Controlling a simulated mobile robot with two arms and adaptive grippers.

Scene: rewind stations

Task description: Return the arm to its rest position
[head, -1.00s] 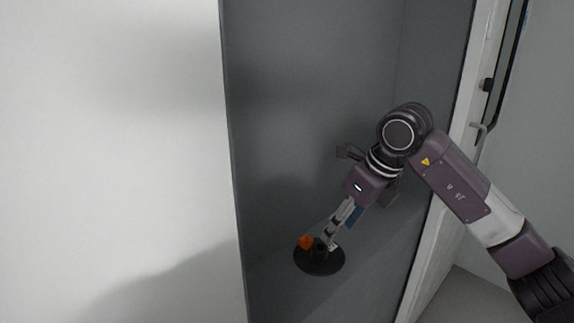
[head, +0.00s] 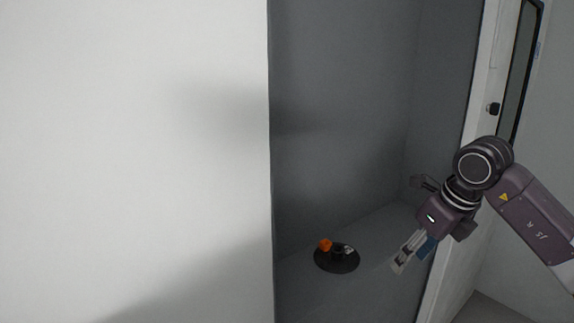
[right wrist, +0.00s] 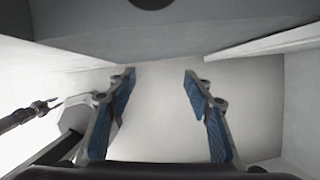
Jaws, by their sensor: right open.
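My right gripper (head: 408,255) is open and empty in front of the right part of the grey recess. In the right wrist view its blue-padded fingers (right wrist: 160,78) stand wide apart with nothing between them. A round black base (head: 337,262) with a dark centre piece sits on the recess floor, left of the gripper and apart from it. An orange block (head: 325,245) and a small pale piece (head: 349,250) are on the base. What looks like my left gripper (right wrist: 48,104) shows small at the left of the right wrist view; its jaws are unclear.
A white wall (head: 135,140) fills the left of the head view. The grey recess (head: 340,110) is open in front. A pale frame (head: 480,95) and a door with a dark handle (head: 493,109) stand at the right, behind my right arm.

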